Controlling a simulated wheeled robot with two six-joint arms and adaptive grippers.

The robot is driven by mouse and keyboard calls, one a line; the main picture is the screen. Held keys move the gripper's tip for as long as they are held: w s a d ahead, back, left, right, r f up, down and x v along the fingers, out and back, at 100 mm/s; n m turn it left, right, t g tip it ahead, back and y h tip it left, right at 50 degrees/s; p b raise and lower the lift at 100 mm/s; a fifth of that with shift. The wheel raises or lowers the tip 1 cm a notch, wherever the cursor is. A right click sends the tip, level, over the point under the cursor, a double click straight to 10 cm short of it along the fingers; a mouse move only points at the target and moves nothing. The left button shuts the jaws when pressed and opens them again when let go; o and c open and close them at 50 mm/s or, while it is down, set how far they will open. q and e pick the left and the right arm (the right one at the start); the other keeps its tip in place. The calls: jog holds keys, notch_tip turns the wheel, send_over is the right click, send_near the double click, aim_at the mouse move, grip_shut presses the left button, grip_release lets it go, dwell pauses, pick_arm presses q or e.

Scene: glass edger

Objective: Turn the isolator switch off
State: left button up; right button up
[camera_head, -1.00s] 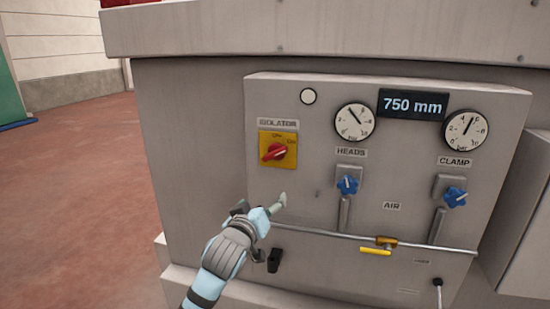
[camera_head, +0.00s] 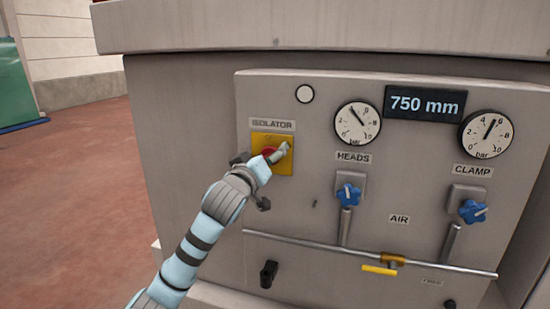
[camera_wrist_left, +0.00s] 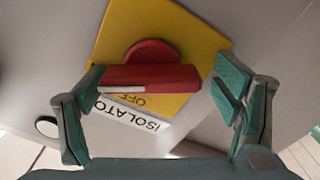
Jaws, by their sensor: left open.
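The isolator switch is a red rotary handle (camera_wrist_left: 150,78) on a yellow plate (camera_head: 286,168), under the ISOLATOR label (camera_head: 272,124) on the grey panel. In the head view my left gripper (camera_head: 279,152) is in front of the plate and covers most of the red handle. In the wrist view the left gripper (camera_wrist_left: 160,88) is open, with one finger on each side of the handle's bar. The left finger is close to the bar's end; I cannot tell whether it touches. A white mark shows on the bar, and OFF is readable on the plate near it.
Blue valve knobs (camera_head: 348,195) and (camera_head: 473,211) the CLAMP knob sit to the right, below round gauges. A pipe (camera_head: 330,254) with a yellow lever (camera_head: 379,270) runs low across the panel. A black handle (camera_head: 268,273) is below the switch. Open floor lies left.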

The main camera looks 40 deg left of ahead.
pick_arm(q)
jog(key=shift+s+d+r, duration=0.15)
jog(key=shift+d, duration=0.15)
jog(key=shift+c, duration=1.2)
jog(key=shift+d, duration=0.1)
jog(key=c, duration=0.3)
jog(key=shift+w, duration=0.2)
jog(key=c, duration=0.6)
jog(key=shift+c, duration=0.2)
pick_arm(e)
jog(key=shift+s, duration=0.45)
